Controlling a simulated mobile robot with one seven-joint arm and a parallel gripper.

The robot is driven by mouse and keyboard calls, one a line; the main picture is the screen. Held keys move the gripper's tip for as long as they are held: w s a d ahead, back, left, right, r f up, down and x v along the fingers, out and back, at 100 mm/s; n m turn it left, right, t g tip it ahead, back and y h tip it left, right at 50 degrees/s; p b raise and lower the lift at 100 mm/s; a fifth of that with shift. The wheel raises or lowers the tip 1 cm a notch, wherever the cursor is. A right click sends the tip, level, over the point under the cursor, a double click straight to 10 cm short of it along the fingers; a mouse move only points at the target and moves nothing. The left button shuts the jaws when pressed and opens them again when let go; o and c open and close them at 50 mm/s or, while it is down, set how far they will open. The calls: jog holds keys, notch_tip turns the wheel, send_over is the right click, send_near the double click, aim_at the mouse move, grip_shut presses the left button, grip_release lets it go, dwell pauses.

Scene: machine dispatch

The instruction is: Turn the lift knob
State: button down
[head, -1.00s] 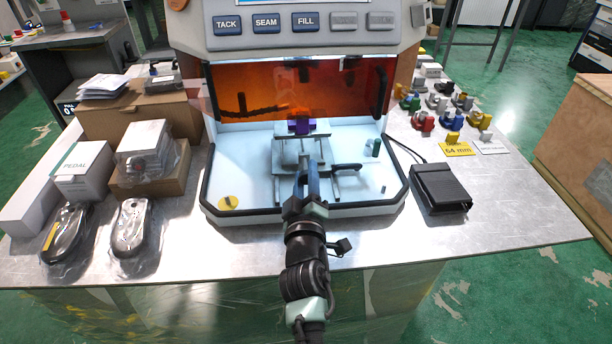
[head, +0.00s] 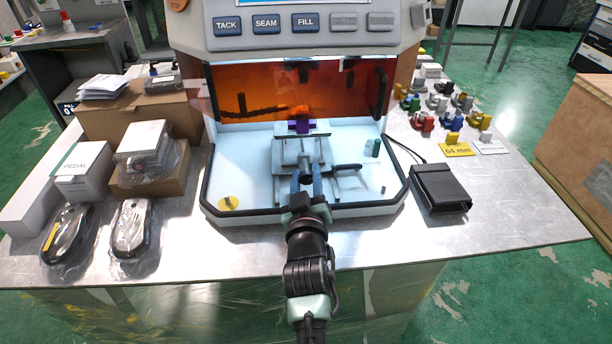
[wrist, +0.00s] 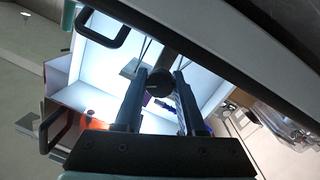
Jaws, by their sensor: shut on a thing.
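The lift knob (head: 307,177) is a dark round knob at the front of a small metal lift stage (head: 290,157) inside the machine's lit chamber. A purple piece (head: 299,127) sits on top of the stage. My gripper (head: 306,184) reaches in over the chamber's front edge, with a finger on each side of the knob. In the wrist view the fingers (wrist: 160,88) are closed on the black knob (wrist: 160,80) near their tips. The knob's shaft and the stage behind it are partly hidden.
An orange shield (head: 250,92) hangs above the chamber opening. Inside are a dark-handled tool (head: 348,167), a green cylinder (head: 376,148) and a yellow disc (head: 228,203).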

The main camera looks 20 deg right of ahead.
jog(key=shift+m, duration=0.6)
jog(key=c, duration=0.5)
grip_release()
jog(key=v, duration=1.3)
